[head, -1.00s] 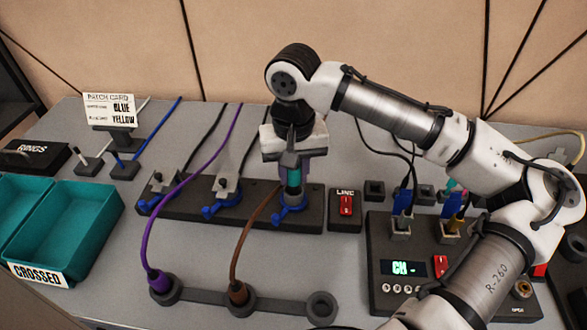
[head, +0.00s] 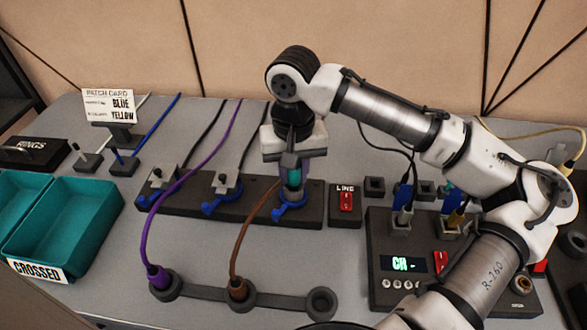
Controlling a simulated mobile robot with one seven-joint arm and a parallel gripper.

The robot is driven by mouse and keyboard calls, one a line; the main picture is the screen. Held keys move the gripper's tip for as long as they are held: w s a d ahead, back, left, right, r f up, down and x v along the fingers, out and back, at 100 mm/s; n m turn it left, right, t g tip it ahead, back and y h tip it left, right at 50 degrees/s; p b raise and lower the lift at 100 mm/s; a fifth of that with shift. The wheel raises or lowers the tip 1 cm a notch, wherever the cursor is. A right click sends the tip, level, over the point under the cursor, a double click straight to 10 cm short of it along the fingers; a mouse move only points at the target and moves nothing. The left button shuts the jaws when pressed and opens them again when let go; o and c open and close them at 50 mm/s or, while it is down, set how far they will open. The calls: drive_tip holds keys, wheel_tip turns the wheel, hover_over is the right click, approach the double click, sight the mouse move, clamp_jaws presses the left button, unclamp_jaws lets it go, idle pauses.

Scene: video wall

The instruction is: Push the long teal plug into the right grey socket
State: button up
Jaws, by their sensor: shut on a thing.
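My gripper (head: 289,172) is shut on the long teal plug (head: 294,180) and points down over the right end of a long dark bar. Only a short teal length shows between and below the jaws. The plug stands about upright. Directly below it is the right grey socket (head: 291,197), with a blue collar (head: 290,212) around its foot. The plug's lower end meets the socket's top, but I cannot tell how deep it sits. The jaws hide much of both.
The dark bar (head: 255,208) also carries two grey fittings with blue levers at left and middle. Purple (head: 143,235) and brown (head: 236,246) cables rise in front of it. A red switch (head: 346,201) stands close on the right, beside a control box (head: 380,220). Teal trays (head: 70,235) lie left.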

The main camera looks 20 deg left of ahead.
drive_tip(key=shift+f, duration=0.45)
idle(0.4)
drive_tip(key=o, duration=1.1)
drive_tip(key=shift+c, duration=0.2)
wheel_tip(320, 180, up, 14)
drive_tip(key=shift+f+p, duration=0.1)
drive_tip(key=shift+p, duration=0.25)
